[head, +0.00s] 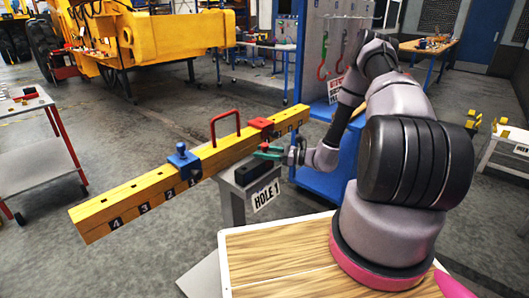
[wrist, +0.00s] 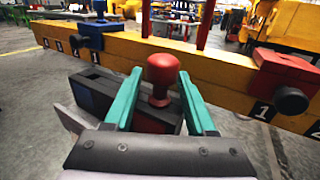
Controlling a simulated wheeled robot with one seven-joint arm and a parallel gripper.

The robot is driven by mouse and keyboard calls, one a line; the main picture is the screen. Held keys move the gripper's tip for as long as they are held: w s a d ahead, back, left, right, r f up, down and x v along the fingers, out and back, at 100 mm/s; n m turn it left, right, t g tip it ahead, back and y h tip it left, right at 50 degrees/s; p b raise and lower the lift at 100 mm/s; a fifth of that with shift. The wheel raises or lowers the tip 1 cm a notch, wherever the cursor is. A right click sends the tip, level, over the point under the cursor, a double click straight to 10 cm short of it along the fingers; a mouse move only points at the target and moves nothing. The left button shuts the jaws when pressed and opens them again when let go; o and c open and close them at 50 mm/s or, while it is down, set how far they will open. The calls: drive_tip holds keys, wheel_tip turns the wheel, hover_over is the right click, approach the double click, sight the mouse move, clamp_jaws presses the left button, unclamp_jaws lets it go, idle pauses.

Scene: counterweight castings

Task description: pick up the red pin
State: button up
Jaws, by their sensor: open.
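The red pin (wrist: 163,68), with a round knob on a narrower neck, stands upright in the wrist view in a dark block (wrist: 96,92). The green fingers of my gripper (wrist: 160,75) are open, one on each side of the pin. The pin's lower part is hidden in or behind the block. In the head view my gripper (head: 268,152) is beside the yellow beam, above the dark block (head: 238,181) on a grey stand. I cannot make out the pin clearly there.
The long yellow beam (head: 150,192) with numbered holes runs close behind the gripper. It carries a blue block (head: 184,161), a red handle (head: 225,119) and a red block (head: 261,124). A "HOLE 1" sign (head: 265,194) is on the stand. A blue cabinet (head: 320,183) stands to the right.

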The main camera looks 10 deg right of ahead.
drive_tip(key=x, duration=0.2)
drive_tip(key=shift+w+a, duration=0.15)
drive_tip(key=shift+a, duration=0.05)
clamp_jaws()
drive_tip(key=shift+r, duration=0.1)
wheel_tip(320, 180, up, 11)
idle(0.6)
